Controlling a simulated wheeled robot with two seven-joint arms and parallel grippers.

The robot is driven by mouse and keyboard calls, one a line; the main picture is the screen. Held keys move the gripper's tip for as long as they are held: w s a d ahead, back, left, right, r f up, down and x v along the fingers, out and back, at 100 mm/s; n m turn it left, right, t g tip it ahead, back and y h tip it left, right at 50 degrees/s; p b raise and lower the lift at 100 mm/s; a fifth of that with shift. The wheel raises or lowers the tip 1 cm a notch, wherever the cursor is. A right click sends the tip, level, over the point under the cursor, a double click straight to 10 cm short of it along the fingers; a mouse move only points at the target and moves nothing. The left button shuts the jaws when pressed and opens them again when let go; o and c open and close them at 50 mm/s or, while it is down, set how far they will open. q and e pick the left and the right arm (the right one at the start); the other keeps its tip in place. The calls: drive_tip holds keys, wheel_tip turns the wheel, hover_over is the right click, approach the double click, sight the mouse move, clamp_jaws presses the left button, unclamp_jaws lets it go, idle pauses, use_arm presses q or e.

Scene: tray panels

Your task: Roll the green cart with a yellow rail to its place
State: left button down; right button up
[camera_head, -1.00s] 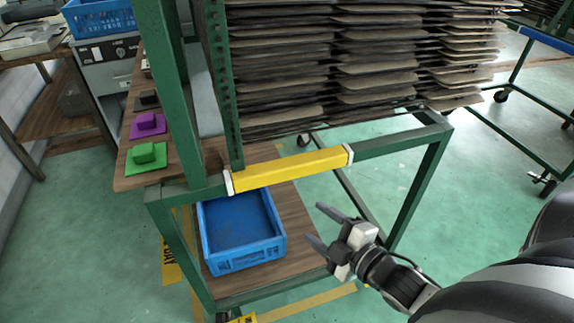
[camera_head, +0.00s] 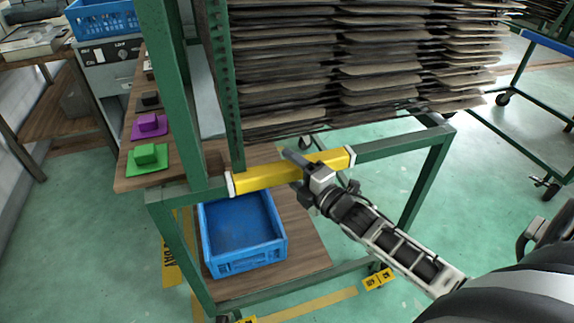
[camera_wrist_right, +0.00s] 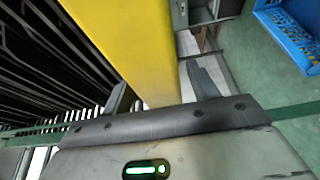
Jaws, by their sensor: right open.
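The green cart (camera_head: 431,180) has a yellow rail (camera_head: 262,174) with white ends across its near side. Racks of stacked grey-brown panels (camera_head: 375,65) stand on it. My right gripper (camera_head: 292,172) is at the right half of the rail, with one finger over the rail's top and the other largely hidden. In the right wrist view the rail (camera_wrist_right: 130,45) passes between the two open fingers (camera_wrist_right: 155,88). Whether either finger touches it cannot be told. My left gripper is not in view.
A blue crate (camera_head: 242,264) sits on the lower wooden shelf (camera_head: 309,250). Green (camera_head: 147,157) and purple (camera_head: 149,124) blocks lie on a wooden surface at left. Another cart with a blue rail (camera_head: 545,41) stands at right. Green floor is open at lower left.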

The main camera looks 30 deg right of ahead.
drive_tip(key=shift+w+a, duration=0.15)
drive_tip(key=shift+w, duration=0.8)
clamp_jaws()
